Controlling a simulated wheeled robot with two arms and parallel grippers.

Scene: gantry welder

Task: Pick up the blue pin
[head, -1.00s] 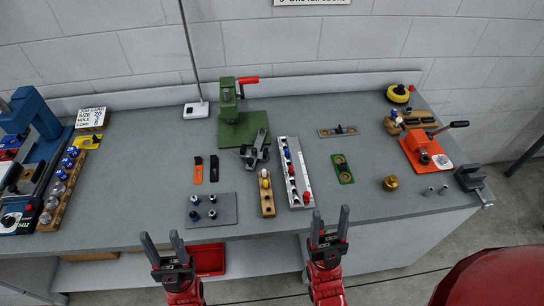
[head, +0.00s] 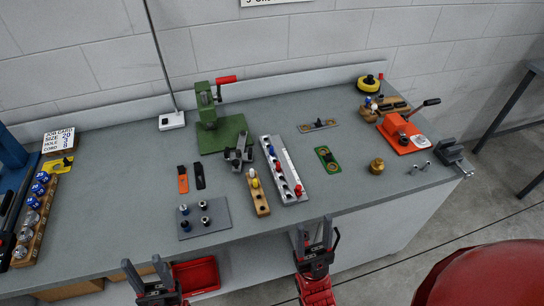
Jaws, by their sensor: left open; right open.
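A blue pin (head: 271,150) stands at the far end of a pale grey rail (head: 296,194) with holes, in the middle of the bench. Red and white pins stand further along the same rail. My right gripper (head: 313,229) is open and empty, in front of the bench's front edge, nearer to me than the rail. My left gripper (head: 144,264) is open and empty, lower left, also in front of the bench edge. Neither gripper touches a pin.
A wooden block (head: 260,202) with a yellow pin stands left of the rail. A grey plate (head: 215,225) holds several dark pegs. A green press (head: 222,135) stands behind; an orange toggle device (head: 398,128) is at right. A red bin (head: 196,279) sits below the bench top.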

